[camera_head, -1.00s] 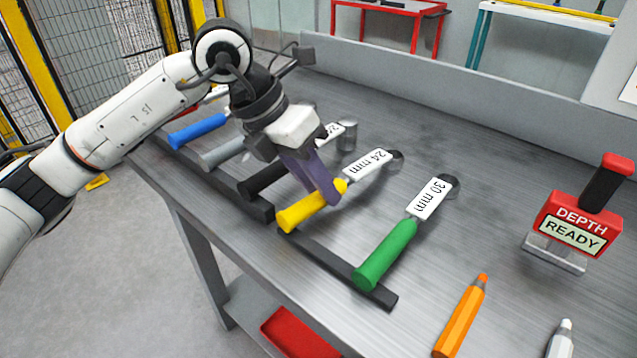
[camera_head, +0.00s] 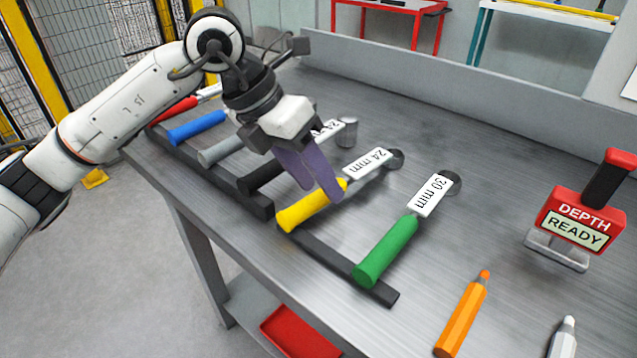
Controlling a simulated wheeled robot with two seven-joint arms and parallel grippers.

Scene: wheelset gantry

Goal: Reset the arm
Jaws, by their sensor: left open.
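My left gripper (camera_head: 318,190) is open, with two purple fingers pointing down above the row of tools. Its fingertips show between the black handle (camera_head: 262,178) and the yellow handle (camera_head: 306,209), overlapping the yellow one's upper end in the picture. Nothing is seen between the fingers. My right gripper is not seen.
Red (camera_head: 172,110), blue (camera_head: 197,128) and grey (camera_head: 221,150) handles lie further left on a black rail (camera_head: 335,262). A red depth gauge (camera_head: 582,215) reading "DEPTH READY", an orange marker (camera_head: 462,316) and a silver marker (camera_head: 562,340) are at right. The bench middle-right is clear.

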